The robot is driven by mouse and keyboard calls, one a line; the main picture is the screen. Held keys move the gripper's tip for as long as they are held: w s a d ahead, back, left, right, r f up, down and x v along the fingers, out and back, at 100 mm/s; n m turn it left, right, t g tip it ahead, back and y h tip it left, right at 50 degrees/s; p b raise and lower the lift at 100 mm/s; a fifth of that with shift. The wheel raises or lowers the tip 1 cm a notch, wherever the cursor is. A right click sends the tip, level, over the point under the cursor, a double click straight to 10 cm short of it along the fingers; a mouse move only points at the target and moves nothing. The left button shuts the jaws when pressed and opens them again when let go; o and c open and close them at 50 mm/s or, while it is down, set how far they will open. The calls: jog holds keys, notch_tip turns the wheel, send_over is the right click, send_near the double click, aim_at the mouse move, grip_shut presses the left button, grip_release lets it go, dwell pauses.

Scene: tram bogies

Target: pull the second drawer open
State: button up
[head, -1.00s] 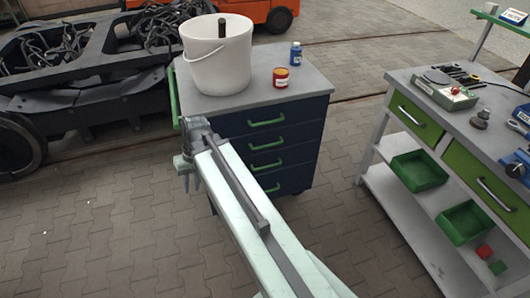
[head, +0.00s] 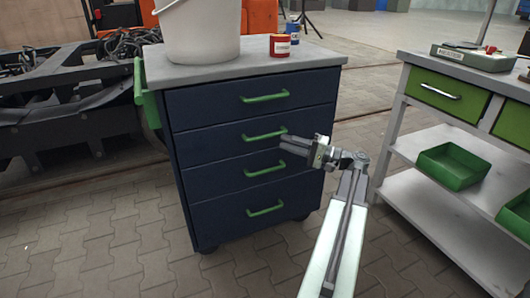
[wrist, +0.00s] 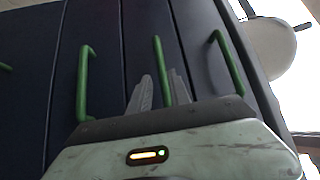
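The dark blue drawer cabinet (head: 215,190) has a stack of drawers with green bar handles, all shut. The second drawer (head: 210,142) from the top has its green handle (head: 264,135) just left of my gripper (head: 280,144). In the wrist view the picture is turned, so the handles stand upright; the second handle (wrist: 160,62) shows between the two grey fingers of my gripper (wrist: 160,92). The fingers are apart, and the handle's lower end is close to the right finger. I cannot tell whether they touch it.
A white bucket (head: 200,30), a red tin (head: 280,45) and a blue bottle (head: 293,33) stand on the cabinet top (head: 235,60). A workbench (head: 410,195) with green drawers and bins is on the right. Paved floor lies clear before the cabinet.

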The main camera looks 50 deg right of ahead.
aim_at(269, 136)
jog(key=p+x, duration=0.1)
jog(key=x, duration=0.6)
jog(key=shift+w+r, duration=0.15)
jog(key=shift+w, duration=0.15)
grip_shut()
dwell(1.2)
